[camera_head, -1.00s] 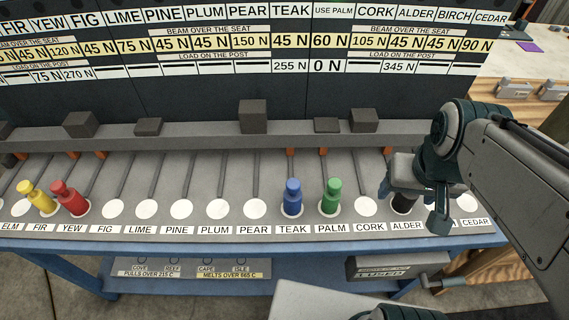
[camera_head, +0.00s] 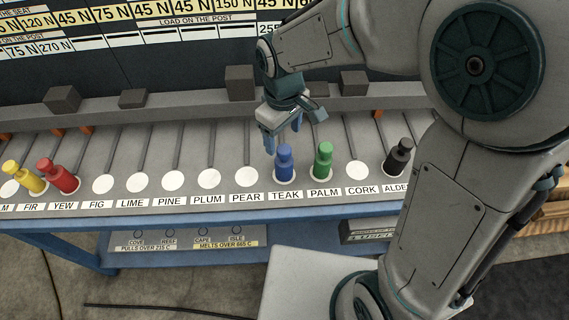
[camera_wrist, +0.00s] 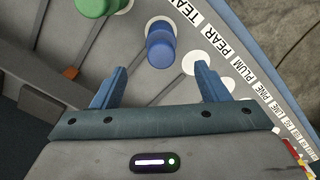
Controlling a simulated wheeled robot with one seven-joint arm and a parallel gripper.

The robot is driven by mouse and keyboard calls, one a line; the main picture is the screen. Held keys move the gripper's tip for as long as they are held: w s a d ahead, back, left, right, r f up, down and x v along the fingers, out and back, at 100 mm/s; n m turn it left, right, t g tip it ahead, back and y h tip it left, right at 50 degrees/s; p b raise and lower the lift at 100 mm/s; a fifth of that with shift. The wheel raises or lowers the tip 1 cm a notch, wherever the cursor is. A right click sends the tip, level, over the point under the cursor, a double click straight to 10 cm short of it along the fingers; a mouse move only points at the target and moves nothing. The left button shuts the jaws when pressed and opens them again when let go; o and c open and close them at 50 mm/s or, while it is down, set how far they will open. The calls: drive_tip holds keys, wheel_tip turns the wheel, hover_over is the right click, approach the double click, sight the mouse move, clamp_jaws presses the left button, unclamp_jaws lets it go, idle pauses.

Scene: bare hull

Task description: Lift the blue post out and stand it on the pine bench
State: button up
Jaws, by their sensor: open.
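The blue post (camera_head: 284,163) stands upright on the white seat labelled TEAK on the grey bench top. My gripper (camera_head: 282,137) is just above and behind the blue post, with its fingers apart and nothing between them. In the wrist view the blue post (camera_wrist: 161,46) lies beyond the open fingertips of my gripper (camera_wrist: 160,72), roughly centred between them and apart from both. I cannot make out a bench labelled pine; a white seat labelled PINE (camera_head: 173,180) on the same bench is empty.
A green post (camera_head: 323,161) stands at PALM, close to the right. A black post (camera_head: 398,158) stands near ALDER, and yellow (camera_head: 24,178) and red (camera_head: 58,177) posts at the left. Dark blocks sit on a rail (camera_head: 190,104) behind. Seats from FIG to PEAR are empty.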

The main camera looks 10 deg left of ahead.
sight(284, 147)
wheel_tip(284, 147, down, 5)
drive_tip(key=shift+r, duration=0.15)
drive_tip(key=shift+s+d+f+p, duration=0.1)
drive_tip(key=shift+f+p, duration=0.05)
drive_tip(key=shift+f, duration=1.2)
drive_tip(key=shift+s+f+p, duration=0.1)
drive_tip(key=shift+f+p, duration=0.05)
drive_tip(key=shift+f, duration=1.15)
clamp_jaws()
drive_tip(key=shift+r, duration=0.2)
